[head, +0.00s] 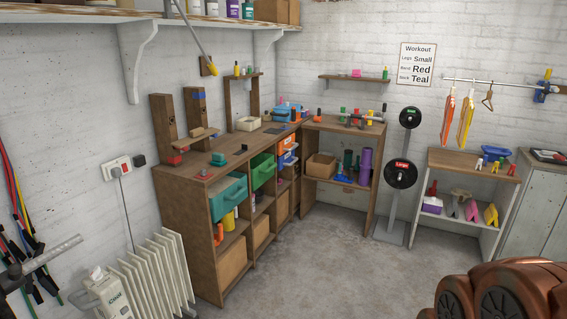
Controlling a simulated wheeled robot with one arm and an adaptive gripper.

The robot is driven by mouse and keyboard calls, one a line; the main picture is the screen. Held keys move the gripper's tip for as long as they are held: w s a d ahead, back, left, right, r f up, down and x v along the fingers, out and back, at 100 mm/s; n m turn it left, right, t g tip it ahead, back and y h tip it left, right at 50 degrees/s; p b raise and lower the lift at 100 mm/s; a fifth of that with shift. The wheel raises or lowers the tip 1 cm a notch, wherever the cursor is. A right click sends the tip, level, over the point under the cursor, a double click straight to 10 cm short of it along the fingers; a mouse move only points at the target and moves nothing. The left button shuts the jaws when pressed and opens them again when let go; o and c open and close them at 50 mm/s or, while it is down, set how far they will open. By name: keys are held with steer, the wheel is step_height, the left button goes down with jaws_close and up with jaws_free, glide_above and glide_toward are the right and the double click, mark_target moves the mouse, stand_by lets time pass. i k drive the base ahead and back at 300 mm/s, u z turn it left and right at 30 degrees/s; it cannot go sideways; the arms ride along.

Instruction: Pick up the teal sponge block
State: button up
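A small teal block-like object (218,159) lies on top of the wooden workbench (200,180), near its front left end. It is too small here to tell whether it is a sponge. A larger teal bin (229,196) sits in the upper cubby below it. My gripper is not clearly visible in the head view.
A white radiator (155,275) stands left of the bench. A copper-coloured rounded form (500,292) fills the lower right. The grey floor (325,265) between is clear.

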mark_target(218, 158)
steer(key=u, duration=0.05)
steer(key=i, duration=1.85)
steer(key=u, duration=1.25)
steer(key=i, duration=1.6)
steer(key=u, duration=0.95)
